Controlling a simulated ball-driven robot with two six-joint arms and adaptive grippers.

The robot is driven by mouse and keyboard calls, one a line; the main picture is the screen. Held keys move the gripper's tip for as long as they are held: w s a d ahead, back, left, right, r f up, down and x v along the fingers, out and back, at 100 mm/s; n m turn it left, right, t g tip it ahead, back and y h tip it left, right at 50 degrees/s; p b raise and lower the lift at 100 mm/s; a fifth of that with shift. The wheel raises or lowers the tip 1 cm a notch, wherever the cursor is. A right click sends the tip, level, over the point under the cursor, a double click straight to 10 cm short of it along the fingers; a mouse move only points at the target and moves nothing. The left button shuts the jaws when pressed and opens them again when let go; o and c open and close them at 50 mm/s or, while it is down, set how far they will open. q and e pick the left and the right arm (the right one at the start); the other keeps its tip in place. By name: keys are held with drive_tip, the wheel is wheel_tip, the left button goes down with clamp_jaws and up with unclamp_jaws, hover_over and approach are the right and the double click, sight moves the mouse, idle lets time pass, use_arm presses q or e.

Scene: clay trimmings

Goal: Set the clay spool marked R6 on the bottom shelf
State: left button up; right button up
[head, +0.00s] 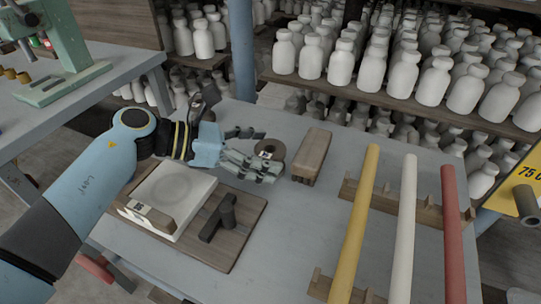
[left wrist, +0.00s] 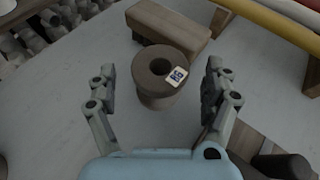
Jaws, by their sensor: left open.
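A brown clay spool (head: 270,148) with a hole in its top stands upright on the grey table. Its small white tag shows in the left wrist view, on the spool's (left wrist: 157,74) top rim; the mark is too small to read surely. My left gripper (head: 268,154) is open, with its fingers on either side of the spool. In the left wrist view the fingers (left wrist: 161,78) stand apart from it, with gaps on both sides. Wooden shelves (head: 400,100) crowded with white bottles stand behind the table. Which board is the bottom shelf is unclear. My right gripper is not in view.
A wooden block (head: 311,155) lies close beside the spool. Yellow (head: 355,225), white (head: 404,230) and red (head: 454,235) rods rest on wooden racks at the right. A board (head: 215,258) with a pale square slab (head: 168,197) and a dark T-shaped piece (head: 220,217) lies in front.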

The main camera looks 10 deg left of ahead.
use_arm(q)
drive_tip(key=shift+w+d+f, duration=0.15)
drive_tip(key=shift+d, duration=0.15)
drive_tip(key=c, duration=1.5)
drive_tip(key=shift+o, duration=0.2)
